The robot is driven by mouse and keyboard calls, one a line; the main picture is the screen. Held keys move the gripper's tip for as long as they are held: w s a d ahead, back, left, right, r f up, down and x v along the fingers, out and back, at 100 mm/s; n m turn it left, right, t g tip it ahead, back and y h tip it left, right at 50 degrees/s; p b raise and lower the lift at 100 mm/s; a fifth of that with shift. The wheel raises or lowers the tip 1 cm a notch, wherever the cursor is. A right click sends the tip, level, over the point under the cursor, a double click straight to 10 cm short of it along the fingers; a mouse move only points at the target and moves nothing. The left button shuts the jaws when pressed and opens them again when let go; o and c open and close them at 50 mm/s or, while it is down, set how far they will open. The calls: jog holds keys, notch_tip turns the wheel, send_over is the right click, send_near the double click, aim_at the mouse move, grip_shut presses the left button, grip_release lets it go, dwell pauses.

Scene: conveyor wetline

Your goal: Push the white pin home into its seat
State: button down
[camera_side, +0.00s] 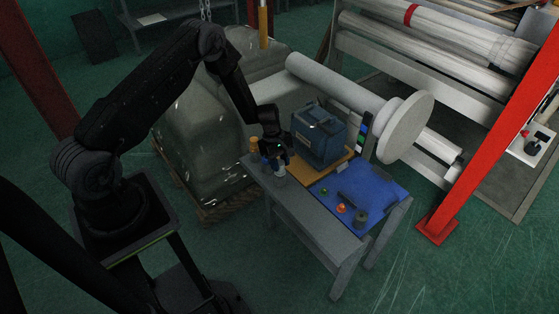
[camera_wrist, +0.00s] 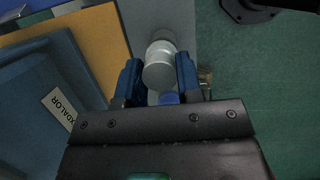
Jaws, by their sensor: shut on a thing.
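My gripper (camera_side: 272,157) is low over the near left end of the grey bench. In the wrist view, the blue fingers of my gripper (camera_wrist: 158,70) stand on either side of a pale, round-ended cylinder, which I take to be the white pin (camera_wrist: 159,72). The fingers are shut on it. In the side view a pale upright piece (camera_side: 280,179) shows just below the fingers. The seat is not clearly visible; the pin and fingers cover that spot, so I cannot tell how deep the pin sits.
A blue case (camera_side: 320,138) stands close to the right of my gripper on an orange-yellow board (camera_side: 333,170). A blue mat (camera_side: 378,190) with small coloured parts covers the bench's right end. The grey bench (camera_side: 318,222) is bare along its front.

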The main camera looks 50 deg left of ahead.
jog(key=shift+f, duration=0.25)
jog(key=c, duration=0.7)
grip_release()
jog(key=v, duration=1.3)
jog(key=shift+r, duration=0.4)
jog(key=shift+a, duration=0.15)
